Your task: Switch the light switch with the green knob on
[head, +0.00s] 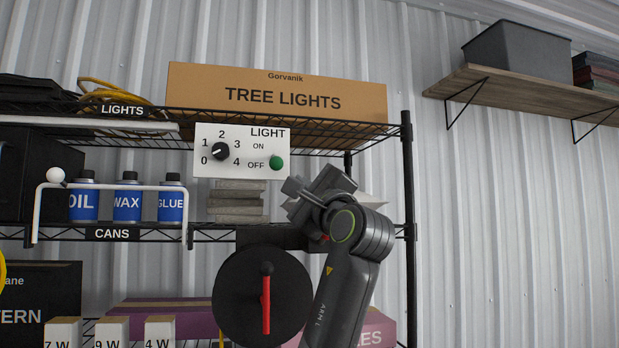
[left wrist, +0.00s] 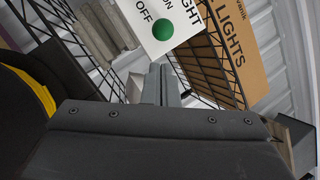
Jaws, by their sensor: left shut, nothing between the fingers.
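A white panel (head: 228,168) marked LIGHT hangs at the front of the upper shelf. Its round green knob (head: 276,162) sits beside the word OFF, below ON. In the left wrist view the green knob (left wrist: 146,34) is at the top, ahead of the fingertips. My left gripper (head: 290,188) is just below and right of the knob, apart from it. In the left wrist view its fingers (left wrist: 162,72) are together and empty. My right gripper is in neither view.
A black dial (head: 221,151) numbered 0 to 4 is left of the knob. The wire rack's post (head: 408,180) stands to the right. A TREE LIGHTS box (head: 280,92) sits above. Blue cans (head: 127,205) stand behind a white bar (head: 110,187).

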